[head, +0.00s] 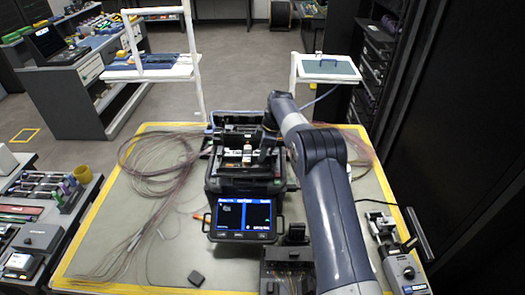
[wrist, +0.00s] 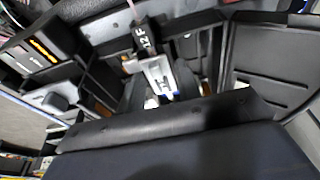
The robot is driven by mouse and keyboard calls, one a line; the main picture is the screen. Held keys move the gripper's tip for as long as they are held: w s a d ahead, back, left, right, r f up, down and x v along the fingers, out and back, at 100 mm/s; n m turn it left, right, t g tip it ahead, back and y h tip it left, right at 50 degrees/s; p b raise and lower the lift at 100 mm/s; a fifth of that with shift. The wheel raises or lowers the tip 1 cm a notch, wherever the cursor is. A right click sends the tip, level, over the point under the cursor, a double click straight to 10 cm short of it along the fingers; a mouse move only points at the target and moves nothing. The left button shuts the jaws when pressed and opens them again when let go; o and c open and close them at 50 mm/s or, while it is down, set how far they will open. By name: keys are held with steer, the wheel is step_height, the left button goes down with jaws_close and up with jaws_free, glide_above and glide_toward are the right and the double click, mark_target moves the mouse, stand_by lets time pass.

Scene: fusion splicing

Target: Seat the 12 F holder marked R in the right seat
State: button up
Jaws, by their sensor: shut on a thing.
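The fusion splicer (head: 243,183) stands open in the middle of the table, its lit screen (head: 243,216) facing front. My gripper (head: 266,152) is low over the right side of its splicing area. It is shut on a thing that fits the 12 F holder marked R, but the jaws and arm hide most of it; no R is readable. In the wrist view a black holder end marked 12F (wrist: 147,38) shows with a pale metal part below it; which holder this is, I cannot tell. The right seat is hidden, so contact with it cannot be told.
Loose fibre bundles (head: 155,165) spread over the table's left side, and more lie right of the splicer. A small dark block (head: 196,278) lies at the front. A grey device (head: 398,262) stands at the right edge.

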stand_by(0.6)
steer(key=o, duration=1.1)
steer(key=b+v, duration=0.1)
steer(key=v, duration=0.9)
steer(key=shift+r+b, duration=0.35)
steer(key=shift+b, duration=0.05)
